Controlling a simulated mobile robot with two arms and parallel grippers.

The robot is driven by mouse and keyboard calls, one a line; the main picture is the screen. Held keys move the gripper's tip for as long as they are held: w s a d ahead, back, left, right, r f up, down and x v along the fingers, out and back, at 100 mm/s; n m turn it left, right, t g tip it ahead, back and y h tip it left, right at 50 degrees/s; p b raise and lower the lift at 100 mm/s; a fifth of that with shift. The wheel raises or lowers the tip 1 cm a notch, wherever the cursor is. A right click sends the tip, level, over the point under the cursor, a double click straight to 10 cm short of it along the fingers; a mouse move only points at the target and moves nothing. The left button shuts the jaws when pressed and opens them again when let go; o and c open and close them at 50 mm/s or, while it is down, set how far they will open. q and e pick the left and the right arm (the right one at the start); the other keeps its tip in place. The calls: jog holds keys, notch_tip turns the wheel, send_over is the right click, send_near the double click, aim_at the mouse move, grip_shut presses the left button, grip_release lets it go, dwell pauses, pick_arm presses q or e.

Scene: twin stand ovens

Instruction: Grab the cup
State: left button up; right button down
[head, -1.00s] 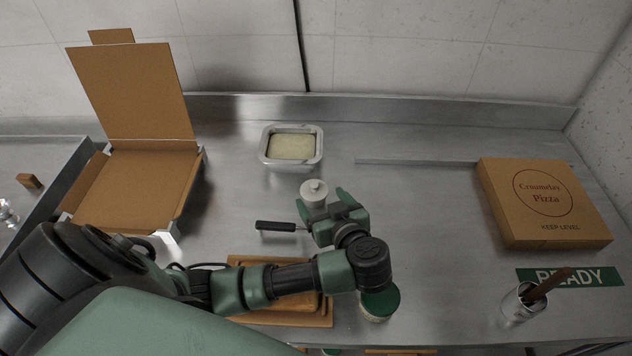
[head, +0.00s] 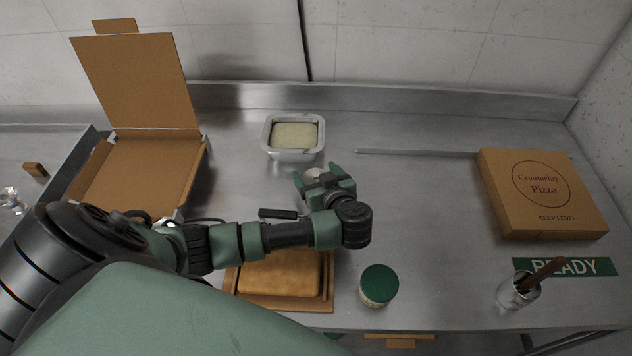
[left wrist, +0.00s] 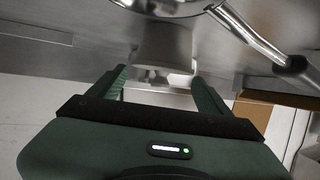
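A pale grey, round cup-like vessel (head: 314,174) stands on the steel counter, partly hidden behind my left gripper (head: 316,173). In the left wrist view the vessel (left wrist: 165,45) shows as a grey tapered body just beyond and between the fingertips. My left gripper's two green fingers (left wrist: 160,82) are spread apart, with a visible gap around the vessel; I see no clear contact. My left gripper is open and empty. My right gripper is not in view.
A black-handled utensil (head: 278,214) lies just left of the gripper. A metal tub (head: 292,154) sits behind. A wooden board (head: 240,296), a green-lidded jar (head: 379,286), a can with a brush (head: 508,295), a closed pizza box (head: 540,192) and an open box (head: 150,170) stand around.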

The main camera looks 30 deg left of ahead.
pick_arm(q)
jog(key=c, duration=1.5)
jog(key=shift+s+d+f, duration=0.1)
grip_shut()
